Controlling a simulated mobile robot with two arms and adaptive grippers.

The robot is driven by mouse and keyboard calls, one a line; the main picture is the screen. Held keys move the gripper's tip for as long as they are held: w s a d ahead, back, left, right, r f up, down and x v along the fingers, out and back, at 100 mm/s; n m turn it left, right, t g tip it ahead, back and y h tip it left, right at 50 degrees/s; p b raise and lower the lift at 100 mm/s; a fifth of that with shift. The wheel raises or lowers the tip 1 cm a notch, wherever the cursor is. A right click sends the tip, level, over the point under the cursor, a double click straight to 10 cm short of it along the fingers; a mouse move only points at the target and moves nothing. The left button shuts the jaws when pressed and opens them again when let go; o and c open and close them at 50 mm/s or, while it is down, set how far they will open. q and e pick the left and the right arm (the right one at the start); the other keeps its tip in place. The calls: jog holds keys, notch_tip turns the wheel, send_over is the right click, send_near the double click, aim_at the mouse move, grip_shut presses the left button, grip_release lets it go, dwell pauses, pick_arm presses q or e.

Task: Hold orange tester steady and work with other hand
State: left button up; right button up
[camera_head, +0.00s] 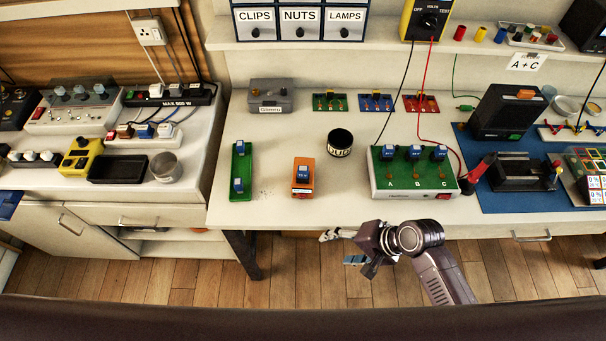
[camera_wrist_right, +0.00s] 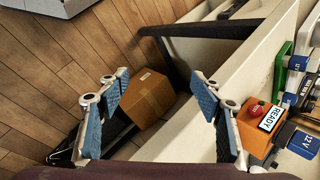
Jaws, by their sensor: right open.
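The orange tester (camera_head: 303,187) stands on the workbench (camera_head: 265,210) near its front edge, with a blue cube on top. In the right wrist view the tester (camera_wrist_right: 254,132) shows at the right, with a red button, a READY label and a blue block marked 12 V. My right gripper (camera_head: 345,248) is in front of the bench edge, over the floor, apart from the tester. In its wrist view the blue-padded fingers (camera_wrist_right: 160,98) are spread with nothing between them. My left gripper is not in view.
A green strip with blue cubes (camera_head: 239,172) lies left of the tester. A dark cup (camera_head: 340,142) and a green-topped unit marked A, B, C (camera_head: 413,172) stand to its right. A cardboard box (camera_wrist_right: 150,98) is under the bench.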

aim_at(311, 177)
jog(key=w+a+r+m+y, duration=0.1)
jog(key=w+r+m, duration=0.1)
jog(key=w+r+m+y, duration=0.1)
jog(key=w+r+m, duration=0.1)
jog(key=w+a+r+m+y, duration=0.1)
jog(key=w+r+m, duration=0.1)
jog(key=shift+a+r, duration=0.3)
jog(key=w+r+m+y, duration=0.1)
jog(key=w+m, duration=0.2)
jog(key=w+d+r+m, duration=0.1)
jog(key=w+r+m, duration=0.1)
jog(key=w, duration=0.1)
jog(key=w+d+r+m+t+y, duration=0.1)
jog(key=w+r+m, duration=0.1)
jog(key=m, duration=0.1)
jog(key=shift+w+d+r+m+y, duration=0.2)
jog(key=shift+w+m+y, duration=0.1)
jog(key=shift+w, duration=0.1)
jog(key=shift+w+a+f, duration=0.15)
jog(key=shift+a+f, duration=0.2)
jog(key=shift+a, duration=0.05)
jog(key=b+x, duration=0.3)
jog(key=x, duration=0.2)
jog(key=shift+b, duration=0.35)
jog(key=x, duration=0.2)
jog(key=shift+w+a, duration=0.15)
jog(key=shift+a, duration=0.25)
jog(key=shift+w+a+f, duration=0.1)
jog(key=shift+a+f, duration=0.2)
jog(key=shift+a, duration=0.15)
